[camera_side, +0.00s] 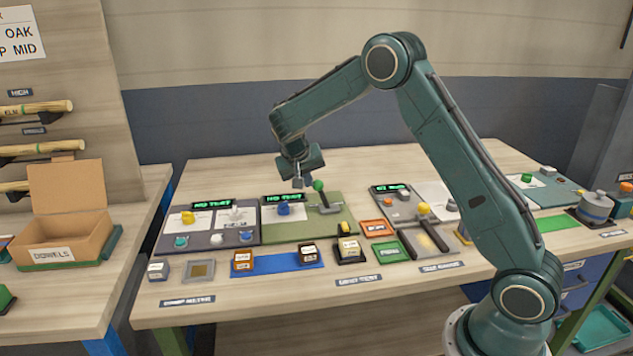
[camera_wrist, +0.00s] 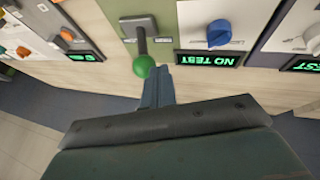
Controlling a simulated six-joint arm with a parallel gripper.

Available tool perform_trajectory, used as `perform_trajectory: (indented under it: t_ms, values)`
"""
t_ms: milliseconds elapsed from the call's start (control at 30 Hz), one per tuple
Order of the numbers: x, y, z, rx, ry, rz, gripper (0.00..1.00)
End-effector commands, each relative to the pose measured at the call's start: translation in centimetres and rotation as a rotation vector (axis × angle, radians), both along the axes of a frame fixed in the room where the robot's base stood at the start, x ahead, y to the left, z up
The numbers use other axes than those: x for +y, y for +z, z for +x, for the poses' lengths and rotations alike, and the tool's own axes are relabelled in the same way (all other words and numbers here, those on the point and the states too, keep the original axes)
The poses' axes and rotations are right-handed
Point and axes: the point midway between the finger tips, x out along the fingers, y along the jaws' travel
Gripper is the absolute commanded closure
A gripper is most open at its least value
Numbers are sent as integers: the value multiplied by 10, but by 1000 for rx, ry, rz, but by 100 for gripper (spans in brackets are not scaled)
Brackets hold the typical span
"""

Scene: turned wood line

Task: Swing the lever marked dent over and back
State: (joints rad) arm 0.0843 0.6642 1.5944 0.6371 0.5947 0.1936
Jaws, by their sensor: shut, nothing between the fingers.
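A lever with a green ball knob (camera_side: 318,186) stands on the green panel (camera_side: 300,229), right of a blue knob and a display reading NO TEST. In the wrist view the green knob (camera_wrist: 144,66) sits at the end of a dark grey shaft (camera_wrist: 141,38). No label reading dent is legible on it. My gripper (camera_side: 303,183) is shut and empty, pointing down just left of the green knob in the side view. In the wrist view its fingertips (camera_wrist: 158,75) are right beside the knob; I cannot tell whether they touch it.
The blue knob (camera_side: 284,209) is left of the lever. A second lever with a yellow knob (camera_side: 424,208) stands to the right. Small labelled blocks sit on a blue strip (camera_side: 275,264) in front. A DOWELS box (camera_side: 62,225) stands on the left bench. The table's back is clear.

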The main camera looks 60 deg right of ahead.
Motion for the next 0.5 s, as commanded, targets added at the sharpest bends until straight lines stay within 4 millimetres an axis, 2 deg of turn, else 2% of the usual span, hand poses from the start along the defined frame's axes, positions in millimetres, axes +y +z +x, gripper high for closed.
perform_trajectory:
  t_ms: [500]
  values:
    - [-30,14,-30,-214,-8,214,100]
